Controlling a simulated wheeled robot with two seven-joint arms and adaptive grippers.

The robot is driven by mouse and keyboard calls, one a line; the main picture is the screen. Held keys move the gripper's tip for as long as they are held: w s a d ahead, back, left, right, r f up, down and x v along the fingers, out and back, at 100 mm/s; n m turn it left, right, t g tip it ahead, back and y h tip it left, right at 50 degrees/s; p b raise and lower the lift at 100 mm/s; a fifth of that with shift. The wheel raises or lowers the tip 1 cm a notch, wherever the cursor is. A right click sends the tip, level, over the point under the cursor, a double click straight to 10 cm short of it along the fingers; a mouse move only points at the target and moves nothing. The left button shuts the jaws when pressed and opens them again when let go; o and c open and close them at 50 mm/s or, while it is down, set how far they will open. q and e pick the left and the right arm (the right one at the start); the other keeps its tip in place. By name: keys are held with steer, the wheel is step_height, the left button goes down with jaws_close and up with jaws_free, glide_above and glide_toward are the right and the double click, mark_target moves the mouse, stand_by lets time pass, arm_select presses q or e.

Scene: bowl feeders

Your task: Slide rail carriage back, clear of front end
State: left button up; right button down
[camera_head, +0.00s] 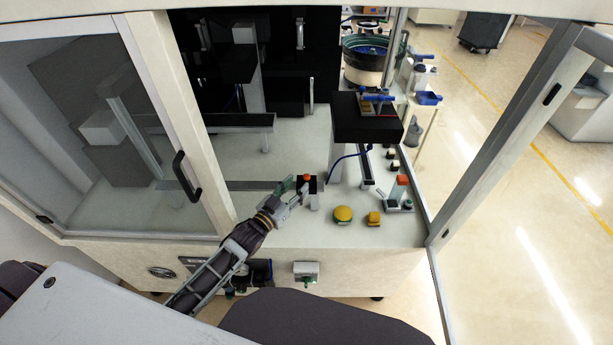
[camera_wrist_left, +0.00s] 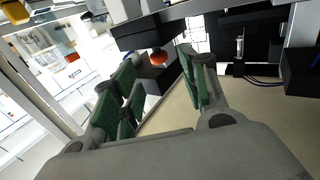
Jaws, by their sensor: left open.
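A dark block with an orange-red knob (camera_head: 307,177), which looks like the rail carriage, stands at the right end of a long low dark rail (camera_head: 235,185) on the cabinet deck. My left gripper (camera_head: 292,191) is open and sits just left of and in front of this block, its green-padded fingers spread. In the left wrist view the red knob (camera_wrist_left: 158,57) shows beyond and between the two fingers (camera_wrist_left: 155,88). I see nothing held between the fingers. I cannot tell whether a finger touches the block. My right gripper is not in view.
The cabinet door frame (camera_head: 180,120) is close to my left arm.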

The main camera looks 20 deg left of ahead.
mark_target(304, 178)
arm_select(q)
steer(key=shift+x, duration=3.25)
jaws_close()
